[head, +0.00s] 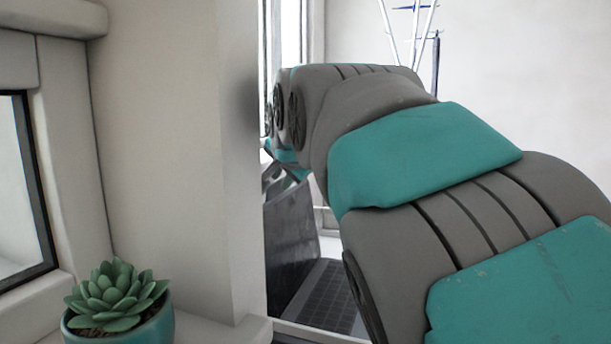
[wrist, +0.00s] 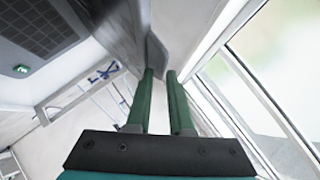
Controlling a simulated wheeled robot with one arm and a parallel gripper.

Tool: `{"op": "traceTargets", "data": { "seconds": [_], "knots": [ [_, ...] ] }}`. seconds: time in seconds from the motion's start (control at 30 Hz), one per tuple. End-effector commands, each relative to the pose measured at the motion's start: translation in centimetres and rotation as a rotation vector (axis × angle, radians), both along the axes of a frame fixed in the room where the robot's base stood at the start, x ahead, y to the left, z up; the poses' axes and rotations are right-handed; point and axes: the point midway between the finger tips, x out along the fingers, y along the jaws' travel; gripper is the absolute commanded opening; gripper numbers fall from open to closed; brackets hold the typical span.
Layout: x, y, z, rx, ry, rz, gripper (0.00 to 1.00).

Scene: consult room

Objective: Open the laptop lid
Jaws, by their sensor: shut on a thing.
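The laptop stands partly behind my arm in the head view. Its dark lid (head: 290,238) is raised well up from the keyboard base (head: 330,300). In the wrist view the lid (wrist: 115,25) runs down from the top edge to my fingertips, with the keyboard base (wrist: 40,25) at upper left. My gripper (wrist: 160,72) has its two green fingers close together, shut on the edge of the lid. In the head view my arm hides the fingertips and the right part of the laptop.
A potted succulent (head: 118,300) stands at the lower left in the head view. A white wall corner (head: 180,150) stands between it and the laptop. A window (wrist: 280,80) lies right of my fingers in the wrist view.

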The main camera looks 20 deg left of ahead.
Motion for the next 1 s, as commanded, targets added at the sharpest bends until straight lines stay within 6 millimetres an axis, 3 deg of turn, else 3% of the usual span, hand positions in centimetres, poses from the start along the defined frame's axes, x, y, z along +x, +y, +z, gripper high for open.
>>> {"op": "traceTargets", "data": {
  "seconds": [0.37, 0.4, 0.57, 1.0],
  "knots": [
    [-0.15, 0.23, 0.13, 0.003, -0.002, 0.003, 0.0],
    [-0.15, 0.23, 0.13, 0.003, -0.002, 0.003, 0.2],
    [-0.13, 0.2, 0.07, 0.002, -0.001, 0.002, 0.38],
    [-0.02, 0.08, 0.0, 0.001, 0.0, 0.001, 0.4]
  ]
}}
